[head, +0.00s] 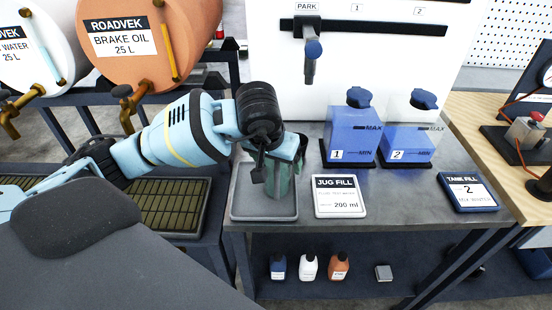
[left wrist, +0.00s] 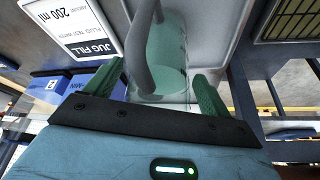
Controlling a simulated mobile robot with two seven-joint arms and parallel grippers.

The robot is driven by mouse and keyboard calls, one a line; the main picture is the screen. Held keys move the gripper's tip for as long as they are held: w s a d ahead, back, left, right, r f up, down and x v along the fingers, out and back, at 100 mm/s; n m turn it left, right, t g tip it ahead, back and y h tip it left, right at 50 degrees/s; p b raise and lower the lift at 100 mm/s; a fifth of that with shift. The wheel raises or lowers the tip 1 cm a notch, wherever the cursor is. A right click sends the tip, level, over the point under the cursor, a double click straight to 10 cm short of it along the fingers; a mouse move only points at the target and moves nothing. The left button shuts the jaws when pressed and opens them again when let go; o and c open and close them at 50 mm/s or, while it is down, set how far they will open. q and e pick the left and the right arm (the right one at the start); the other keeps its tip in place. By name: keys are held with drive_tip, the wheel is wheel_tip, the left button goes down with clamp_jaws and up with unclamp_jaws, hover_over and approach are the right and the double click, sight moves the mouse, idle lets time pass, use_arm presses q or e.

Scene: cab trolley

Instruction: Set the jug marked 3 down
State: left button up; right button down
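A clear, greenish jug (left wrist: 168,55) with a grey handle (left wrist: 140,45) shows in the left wrist view, between my left gripper's two green fingers. In the head view the jug (head: 282,185) is mostly hidden behind the gripper and appears to stand on the grey tray (head: 265,216). No number shows on it. My left gripper (left wrist: 160,85) has its fingers spread wide around the jug, with a narrow gap seeming to show on each side. In the head view the left gripper (head: 278,150) is over the tray. My right gripper is not in view.
A JUG FILL card (head: 338,197) lies right of the tray. Blue containers marked 1 (head: 349,138) and 2 (head: 406,145) stand behind it. A TANK FILL sign (head: 469,192) lies at the right edge. A tap (head: 310,62) hangs above. Small bottles (head: 308,267) stand on the lower shelf.

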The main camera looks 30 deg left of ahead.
use_arm(q)
drive_tip(key=v, duration=1.2)
drive_tip(key=shift+r+p, duration=0.2)
drive_tip(key=shift+p, duration=0.2)
drive_tip(key=shift+w, duration=0.1)
